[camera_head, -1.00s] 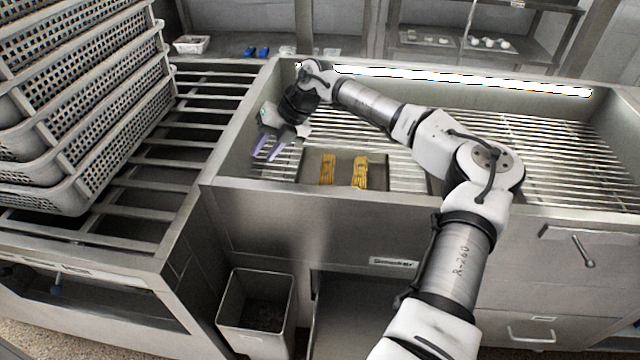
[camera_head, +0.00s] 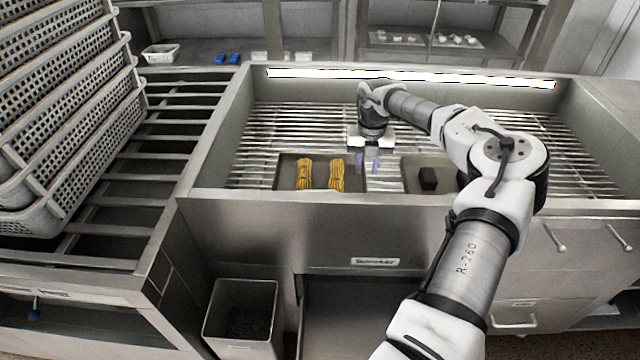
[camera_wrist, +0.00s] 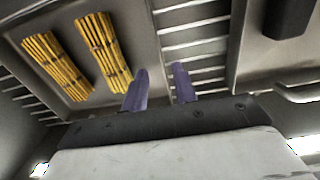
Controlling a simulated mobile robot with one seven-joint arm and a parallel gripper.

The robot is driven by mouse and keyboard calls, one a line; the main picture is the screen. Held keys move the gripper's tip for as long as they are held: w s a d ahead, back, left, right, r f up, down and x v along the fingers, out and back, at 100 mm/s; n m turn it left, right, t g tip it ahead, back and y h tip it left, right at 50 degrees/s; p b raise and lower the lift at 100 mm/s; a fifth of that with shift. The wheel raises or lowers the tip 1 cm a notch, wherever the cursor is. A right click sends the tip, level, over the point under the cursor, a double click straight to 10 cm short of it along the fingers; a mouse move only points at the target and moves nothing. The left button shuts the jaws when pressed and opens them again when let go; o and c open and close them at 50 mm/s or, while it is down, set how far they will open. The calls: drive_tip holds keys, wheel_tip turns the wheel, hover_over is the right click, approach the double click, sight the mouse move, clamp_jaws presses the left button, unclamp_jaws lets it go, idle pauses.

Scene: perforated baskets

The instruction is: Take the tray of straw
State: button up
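The tray of straw (camera_head: 320,184) is a dark shallow tray with two yellow straw bundles (camera_head: 304,174) on it. It lies on the rack inside the steel basin, near the front wall. In the wrist view the tray (camera_wrist: 62,62) and its bundles (camera_wrist: 103,50) are at the upper left. My gripper (camera_head: 368,162) points down just right of the tray. Its two purple fingers (camera_wrist: 160,90) are apart with nothing between them. I cannot tell whether a finger touches the tray's edge.
A second tray (camera_head: 413,183) with a black block (camera_head: 428,179) lies to the right. The basin's front wall (camera_head: 300,212) is close to both trays. Stacked perforated baskets (camera_head: 75,150) stand at left. The rack behind the trays is mostly clear.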

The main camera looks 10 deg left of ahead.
drive_tip(key=f, duration=0.2)
drive_tip(key=f+p, duration=0.2)
drive_tip(key=f, duration=0.1)
drive_tip(key=shift+s+d+f, duration=0.2)
drive_tip(key=shift+s+f, duration=0.1)
drive_tip(key=shift+c, duration=0.2)
clamp_jaws()
drive_tip(key=shift+r, duration=0.1)
